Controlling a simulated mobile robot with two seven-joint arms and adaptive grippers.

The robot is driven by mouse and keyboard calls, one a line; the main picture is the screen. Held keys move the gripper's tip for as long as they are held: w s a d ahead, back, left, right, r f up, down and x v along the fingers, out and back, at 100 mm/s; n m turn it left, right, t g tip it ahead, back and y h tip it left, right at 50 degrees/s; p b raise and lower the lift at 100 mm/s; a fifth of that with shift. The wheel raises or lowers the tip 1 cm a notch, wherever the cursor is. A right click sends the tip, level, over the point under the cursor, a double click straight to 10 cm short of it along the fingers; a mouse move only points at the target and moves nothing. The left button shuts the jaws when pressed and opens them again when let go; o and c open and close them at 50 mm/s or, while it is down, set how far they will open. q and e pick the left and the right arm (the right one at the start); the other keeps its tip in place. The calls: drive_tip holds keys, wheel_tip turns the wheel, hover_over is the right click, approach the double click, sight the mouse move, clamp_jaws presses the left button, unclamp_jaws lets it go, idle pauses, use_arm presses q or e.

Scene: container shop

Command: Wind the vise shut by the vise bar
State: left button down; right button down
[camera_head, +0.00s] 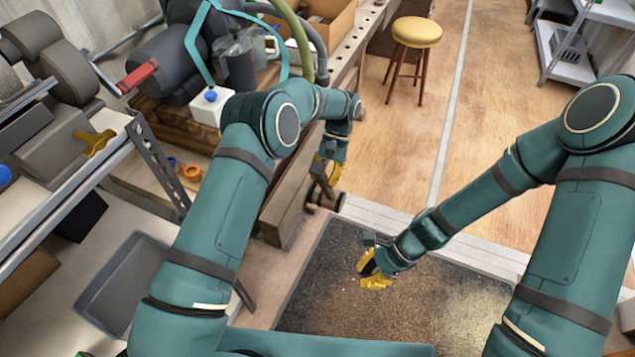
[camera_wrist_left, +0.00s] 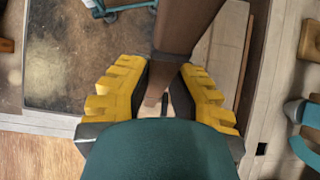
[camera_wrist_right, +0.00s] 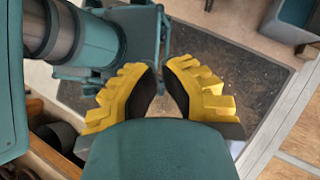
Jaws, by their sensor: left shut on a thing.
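My left gripper (camera_head: 326,172) is at the end of the wooden bench, by the vise (camera_head: 325,200). In the left wrist view its yellow fingers (camera_wrist_left: 163,85) close around a brown wooden piece and a thin dark bar, which I take to be the vise bar (camera_wrist_left: 167,103). The fingers and arm hide much of the vise in the head view, so I cannot tell the jaw gap. My right gripper (camera_head: 374,276) hangs over the dark mat, apart from the vise. In the right wrist view its fingers (camera_wrist_right: 158,75) have a narrow, empty gap between them.
The dark, dusty mat (camera_head: 310,300) lies on the floor below the vise. A yellow-topped stool (camera_head: 417,32) stands at the back. A grey bin (camera_head: 122,283) is at left, under a metal bench.

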use_arm(q)
drive_tip(key=shift+s+d+f, duration=0.1)
drive_tip(key=shift+d, duration=0.25)
use_arm(e)
drive_tip(key=w+a+r+m+t+y, duration=0.35)
drive_tip(key=w+r+m+y, duration=0.6)
drive_tip(key=r+m, duration=0.5)
drive_tip(key=w+a+m, duration=0.1)
drive_tip(key=w+a, duration=0.3)
drive_tip(key=a, duration=0.5)
drive_tip(key=shift+w, duration=0.3)
drive_tip(key=shift+a+f+g, duration=0.1)
drive_tip(key=shift+g, duration=0.15)
